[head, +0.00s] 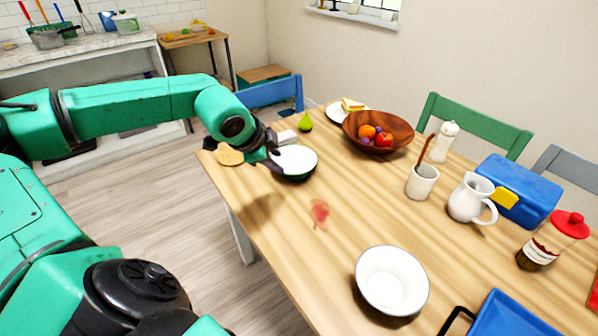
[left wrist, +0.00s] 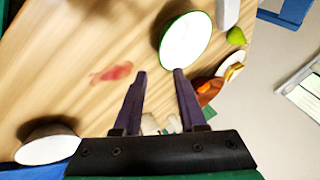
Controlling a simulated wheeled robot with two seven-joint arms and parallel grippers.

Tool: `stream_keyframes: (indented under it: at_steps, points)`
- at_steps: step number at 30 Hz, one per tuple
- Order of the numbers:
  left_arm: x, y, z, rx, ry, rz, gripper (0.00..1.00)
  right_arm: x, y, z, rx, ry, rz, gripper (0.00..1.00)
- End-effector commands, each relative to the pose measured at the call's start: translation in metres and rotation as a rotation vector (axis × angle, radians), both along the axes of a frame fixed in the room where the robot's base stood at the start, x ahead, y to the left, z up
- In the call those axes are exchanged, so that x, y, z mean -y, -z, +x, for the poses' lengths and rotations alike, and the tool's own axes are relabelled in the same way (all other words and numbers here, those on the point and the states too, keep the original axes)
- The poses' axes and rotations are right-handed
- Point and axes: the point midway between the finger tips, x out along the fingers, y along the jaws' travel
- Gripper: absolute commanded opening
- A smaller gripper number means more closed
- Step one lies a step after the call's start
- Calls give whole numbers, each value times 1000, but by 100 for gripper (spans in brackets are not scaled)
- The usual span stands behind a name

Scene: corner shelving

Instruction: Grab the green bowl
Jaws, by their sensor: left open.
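The green bowl (head: 295,162) sits on the wooden table near its far left edge. It has a white inside and a green rim, and it also shows in the left wrist view (left wrist: 186,41), above the fingertips. My left gripper (head: 274,160) is at the bowl's left side in the head view, and its tips seem to overlap the rim there. In the left wrist view, the left gripper's two dark fingers (left wrist: 159,72) are apart with nothing between them. I cannot tell whether a finger touches the bowl. My right gripper is not in view.
A white bowl (head: 392,281) stands nearer on the table (head: 290,230). A red stain (head: 319,213) marks the clear middle.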

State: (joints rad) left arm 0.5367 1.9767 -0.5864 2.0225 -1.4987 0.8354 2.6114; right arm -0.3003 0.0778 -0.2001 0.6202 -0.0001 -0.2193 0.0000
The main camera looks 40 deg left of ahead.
Motion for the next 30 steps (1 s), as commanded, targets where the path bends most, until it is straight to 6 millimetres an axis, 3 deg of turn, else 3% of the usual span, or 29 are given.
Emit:
stream_keyframes:
  at_steps: [10,19,24,30]
  points:
    - [-1,54,40,-1,2,-10,41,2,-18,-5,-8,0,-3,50]
    - [-2,85,62,-1,3,-7,41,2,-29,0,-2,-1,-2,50]
    - [-4,111,79,0,1,-7,41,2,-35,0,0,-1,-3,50]
    - [-5,117,82,0,3,-2,41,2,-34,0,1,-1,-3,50]
